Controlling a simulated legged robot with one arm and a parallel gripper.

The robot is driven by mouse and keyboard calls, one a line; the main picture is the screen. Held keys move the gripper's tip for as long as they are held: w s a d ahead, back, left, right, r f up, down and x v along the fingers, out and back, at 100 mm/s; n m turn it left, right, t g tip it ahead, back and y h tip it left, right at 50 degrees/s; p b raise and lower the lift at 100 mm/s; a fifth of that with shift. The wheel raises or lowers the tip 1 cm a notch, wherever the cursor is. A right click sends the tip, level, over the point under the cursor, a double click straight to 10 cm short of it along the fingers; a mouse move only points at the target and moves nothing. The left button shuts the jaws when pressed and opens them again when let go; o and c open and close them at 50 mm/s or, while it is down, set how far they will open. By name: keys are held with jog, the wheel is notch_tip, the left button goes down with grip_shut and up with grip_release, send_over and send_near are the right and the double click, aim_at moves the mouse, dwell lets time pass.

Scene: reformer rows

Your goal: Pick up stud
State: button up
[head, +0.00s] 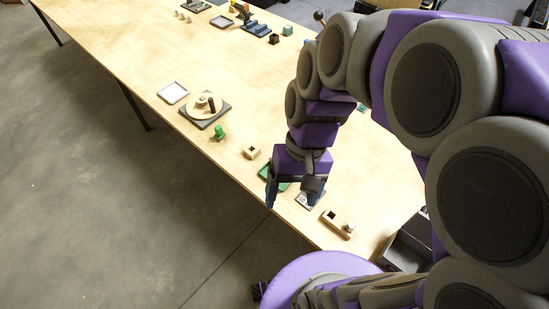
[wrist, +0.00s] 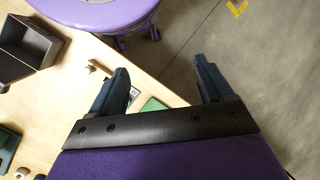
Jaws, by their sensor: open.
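A wooden block (head: 334,223) with a dark square hole lies near the table's front edge. A small pale stud-like piece (head: 349,227) is at its right end; I cannot tell for certain that this is the stud. Part of the block also shows in the wrist view (wrist: 97,68), beyond the left finger. My gripper (head: 290,194) is open and points down near the table edge, left of that block. In the wrist view my gripper (wrist: 160,84) has its fingers wide apart with nothing between them. One finger is over the table, the other over the floor.
A green tray (head: 267,174) and a marked dark plate (head: 302,203) lie partly behind my gripper. A holed wooden block (head: 251,152), a green peg (head: 219,133) and a dark board (head: 206,121) lie farther left.

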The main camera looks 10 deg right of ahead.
jog(key=w+d+f+m+y+p, duration=0.1)
jog(key=w+f+m+y, duration=0.25)
jog(key=w, duration=0.75)
jog(key=w+d+f+m+y+p, duration=0.15)
jog(key=w+y, duration=0.25)
jog(key=w, duration=0.8)
jog(key=w+d+f+m+t+y, duration=0.1)
jog(key=w+d+f+m+t, duration=0.2)
jog(key=d+f, duration=0.65)
jog(key=w+d+f+m+y, duration=0.2)
jog(key=d+f+m, duration=0.3)
jog(key=d+f, duration=0.5)
jog(key=shift+h, duration=0.25)
jog(key=x, duration=0.6)
jog(key=b+x, duration=0.1)
jog(key=x, duration=0.5)
jog(key=w+b+x, duration=0.1)
jog(key=x, duration=0.5)
jog(key=shift+a+f, duration=0.2)
jog(key=shift+f, duration=0.05)
jog(key=shift+c, duration=0.3)
